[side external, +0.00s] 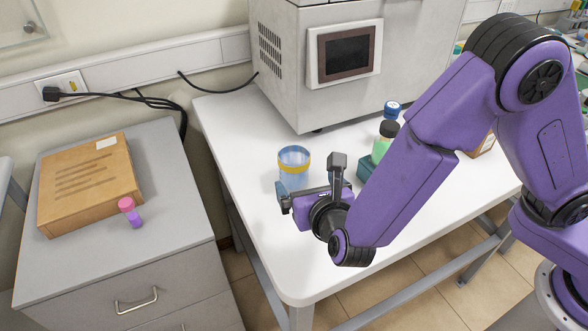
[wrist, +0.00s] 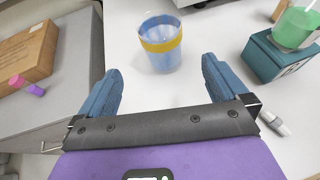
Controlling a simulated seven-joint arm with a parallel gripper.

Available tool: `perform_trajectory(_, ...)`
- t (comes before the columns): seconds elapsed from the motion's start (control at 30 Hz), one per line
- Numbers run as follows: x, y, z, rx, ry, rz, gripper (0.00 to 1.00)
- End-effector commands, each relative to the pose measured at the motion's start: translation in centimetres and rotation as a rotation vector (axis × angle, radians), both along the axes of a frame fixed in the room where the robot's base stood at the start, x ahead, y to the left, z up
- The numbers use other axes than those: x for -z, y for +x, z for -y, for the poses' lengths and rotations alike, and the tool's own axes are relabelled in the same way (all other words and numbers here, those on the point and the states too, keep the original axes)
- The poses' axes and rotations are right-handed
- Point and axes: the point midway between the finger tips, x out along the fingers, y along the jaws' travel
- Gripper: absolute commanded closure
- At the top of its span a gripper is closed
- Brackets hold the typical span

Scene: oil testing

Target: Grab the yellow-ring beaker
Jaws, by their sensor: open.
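The yellow-ring beaker (side external: 294,169) is a clear, bluish beaker with a yellow band near its rim. It stands upright on the white bench, in front of the grey machine. In the wrist view the beaker (wrist: 160,45) is ahead of my gripper (wrist: 160,85), centred between the two blue fingers and beyond their tips. My gripper (side external: 310,180) is open and empty, low over the bench on the near side of the beaker. In the side view the gripper hides the beaker's lower part.
A teal holder (wrist: 283,55) with a green-filled container (wrist: 296,27) stands to the beaker's right. A blue-capped bottle (side external: 392,111) is behind it. The grey machine (side external: 282,60) stands behind. A cardboard box (side external: 88,190) and a pink-capped tube (side external: 130,211) lie on the left cabinet, across a gap.

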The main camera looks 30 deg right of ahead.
Motion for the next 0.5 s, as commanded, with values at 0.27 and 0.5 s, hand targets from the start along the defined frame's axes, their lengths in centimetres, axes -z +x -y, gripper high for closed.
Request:
perform_trajectory(0.27,2.0,4.8,1.1,0.006,0.001,-0.001,0.0)
perform_trajectory(0.5,2.9,6.7,1.4,0.003,0.001,-0.001,0.0)
